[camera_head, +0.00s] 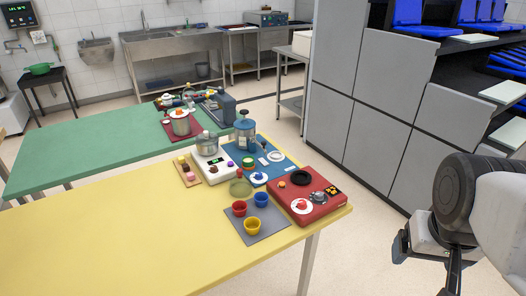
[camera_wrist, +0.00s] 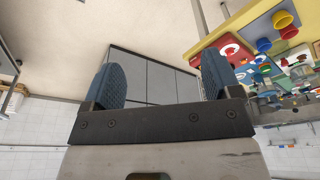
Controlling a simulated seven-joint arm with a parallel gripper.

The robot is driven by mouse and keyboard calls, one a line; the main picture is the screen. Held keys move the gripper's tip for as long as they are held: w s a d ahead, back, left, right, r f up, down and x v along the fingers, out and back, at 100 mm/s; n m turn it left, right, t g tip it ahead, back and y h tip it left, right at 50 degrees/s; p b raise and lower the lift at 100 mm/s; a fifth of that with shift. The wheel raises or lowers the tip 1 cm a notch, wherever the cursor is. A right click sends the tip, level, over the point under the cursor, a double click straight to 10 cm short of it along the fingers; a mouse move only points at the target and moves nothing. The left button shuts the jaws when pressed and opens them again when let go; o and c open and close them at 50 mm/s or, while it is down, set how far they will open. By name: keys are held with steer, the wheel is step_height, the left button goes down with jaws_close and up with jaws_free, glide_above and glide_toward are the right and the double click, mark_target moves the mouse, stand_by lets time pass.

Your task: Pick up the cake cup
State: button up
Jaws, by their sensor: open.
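Several small cups stand on a grey mat (camera_head: 259,219) on the yellow table: a red cup (camera_head: 239,208), a blue cup (camera_head: 260,199) and a yellow cup (camera_head: 252,227). I cannot tell for sure which item is the cake cup. In the wrist view the scene is upside down, with the yellow cup (camera_wrist: 282,19) and blue cup (camera_wrist: 264,44) at the upper right. My gripper (camera_head: 427,262) is open over the floor, right of the table and well apart from the cups. Its two blue pads (camera_wrist: 163,80) have nothing between them.
A red tray (camera_head: 318,215) with items lies right of the cups. A blue mat (camera_head: 270,163) with a blue-topped device (camera_head: 245,134) and a white appliance (camera_head: 208,165) are behind. The table's front left is clear. Grey cabinets (camera_head: 384,140) stand behind my arm.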

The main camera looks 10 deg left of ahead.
steer(key=w+a+r+n, duration=0.2)
steer(key=w+a+n, duration=0.1)
steer(key=w, duration=0.6)
steer(key=w+a+r+n, duration=0.2)
steer(key=w+a, duration=0.2)
steer(key=w, duration=0.5)
steer(key=n+g+h, duration=0.1)
steer(key=n+g, duration=0.2)
steer(key=n, duration=1)
glide_above(248, 161)
steer(key=s, duration=0.2)
step_height(248, 161, down, 23)
steer(key=shift+a+f, duration=0.2)
steer(key=shift+a, duration=0.05)
steer(key=shift+d+f, duration=0.2)
steer(key=shift+f, duration=1.1)
steer(key=shift+f, duration=0.15)
